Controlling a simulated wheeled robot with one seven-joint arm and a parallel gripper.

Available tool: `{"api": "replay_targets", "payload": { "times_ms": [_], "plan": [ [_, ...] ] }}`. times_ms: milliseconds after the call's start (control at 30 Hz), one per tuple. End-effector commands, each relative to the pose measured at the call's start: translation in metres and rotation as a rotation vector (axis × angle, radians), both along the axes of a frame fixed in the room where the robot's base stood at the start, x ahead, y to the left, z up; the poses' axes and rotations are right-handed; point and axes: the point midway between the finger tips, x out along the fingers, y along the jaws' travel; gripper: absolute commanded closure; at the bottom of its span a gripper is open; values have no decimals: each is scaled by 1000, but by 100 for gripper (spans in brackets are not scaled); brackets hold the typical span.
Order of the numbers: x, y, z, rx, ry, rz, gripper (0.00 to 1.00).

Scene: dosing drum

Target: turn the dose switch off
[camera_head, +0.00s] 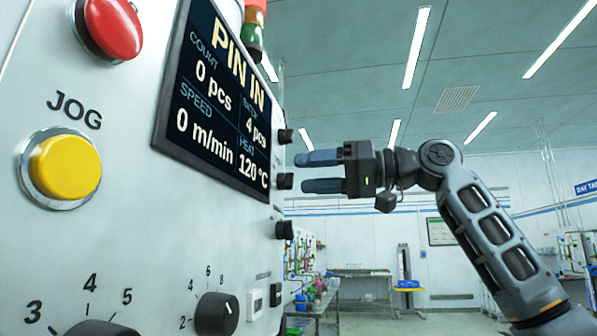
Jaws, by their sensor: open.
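My gripper (306,172) is open and empty, with its two blue fingers pointing left towards the grey machine panel (130,210). Its fingertips are close to the screen's right edge in the picture, near a column of dark round knobs (284,181). I cannot tell whether they touch anything. No label that reads "dose" is legible. A small black switch (275,295) and a small white-framed unit (255,304) sit low on the panel, below and left of the gripper. The label above them is too small to read, and the switch's position cannot be told.
A display (222,100) reads "PIN IN". A red button (112,27), a yellow JOG button (64,167) and numbered dials, one at the lower middle (217,314), project from the panel. A signal lamp (252,35) stands above. Benches (360,273) are far behind; space around the gripper's right looks free.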

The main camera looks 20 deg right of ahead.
Motion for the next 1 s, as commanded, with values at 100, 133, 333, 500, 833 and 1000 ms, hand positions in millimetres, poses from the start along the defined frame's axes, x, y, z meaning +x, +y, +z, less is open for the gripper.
{"api": "replay_targets", "payload": {
  "times_ms": [100, 133, 333, 500, 833, 1000],
  "plan": [
    [9, 13, 1, -1, -1, 1, 43],
    [11, 15, 1, -1, 0, 1, 43],
    [17, 22, 0, 0, -1, -1, 43],
    [17, 23, 0, 0, -1, -1, 43],
    [17, 22, 0, 1, -1, -1, 70],
    [17, 22, 0, 1, -1, -1, 86]
  ]
}}
